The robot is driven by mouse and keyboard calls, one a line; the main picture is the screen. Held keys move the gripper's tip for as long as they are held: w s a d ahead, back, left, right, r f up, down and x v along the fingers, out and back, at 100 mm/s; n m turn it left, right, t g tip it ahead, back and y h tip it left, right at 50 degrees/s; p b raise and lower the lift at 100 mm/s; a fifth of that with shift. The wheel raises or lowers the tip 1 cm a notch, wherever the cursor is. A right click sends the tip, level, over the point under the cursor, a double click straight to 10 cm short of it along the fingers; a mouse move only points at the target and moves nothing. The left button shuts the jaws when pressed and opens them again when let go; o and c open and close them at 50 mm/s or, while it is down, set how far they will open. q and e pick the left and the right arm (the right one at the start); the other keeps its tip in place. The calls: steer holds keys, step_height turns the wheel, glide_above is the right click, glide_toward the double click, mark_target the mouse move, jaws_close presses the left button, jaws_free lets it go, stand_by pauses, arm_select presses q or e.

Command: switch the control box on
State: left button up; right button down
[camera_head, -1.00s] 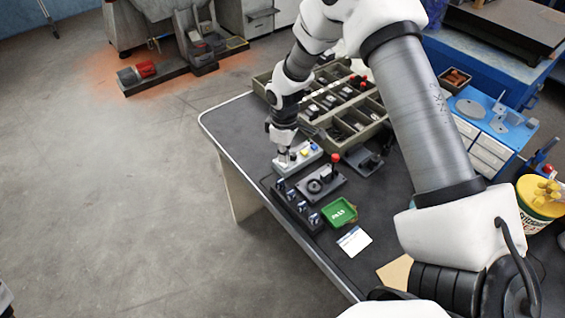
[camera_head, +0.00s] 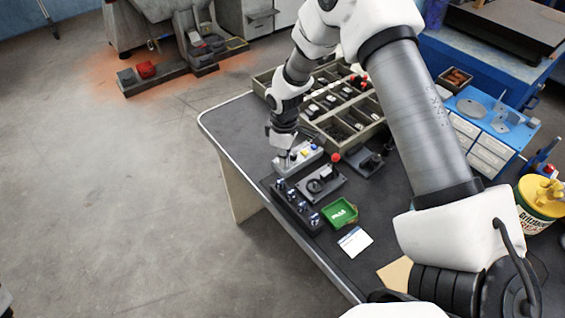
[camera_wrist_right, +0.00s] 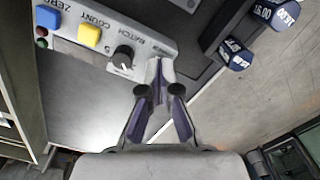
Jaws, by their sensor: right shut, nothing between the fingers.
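The control box (camera_head: 297,158) is a light grey box near the left end of the dark bench. In the right wrist view, its top face (camera_wrist_right: 140,37) carries a blue button (camera_wrist_right: 48,17), a yellow button (camera_wrist_right: 89,36) and a black knob (camera_wrist_right: 123,57) with a white pointer line. Part of the lettering reads ZERO, COUNT and BATCH. My right gripper (camera_head: 284,160) points down at the box's near left end. In the right wrist view its fingertips (camera_wrist_right: 158,66) are shut and empty, beside the knob. I cannot tell whether they touch the box. My left gripper is not in view.
A dark block with several blue-topped pieces (camera_head: 303,208) lies in front of the box. A black fixture with a red-knobbed lever (camera_head: 335,158) stands to the right, with a green tray (camera_head: 340,213) nearer. Compartment trays (camera_head: 345,133) stand behind. My right arm crosses over the bench.

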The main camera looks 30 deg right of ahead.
steer(key=shift+f, duration=0.2)
steer(key=shift+r, duration=0.1)
step_height(320, 180, up, 7)
steer(key=p, duration=0.6)
stand_by(0.4)
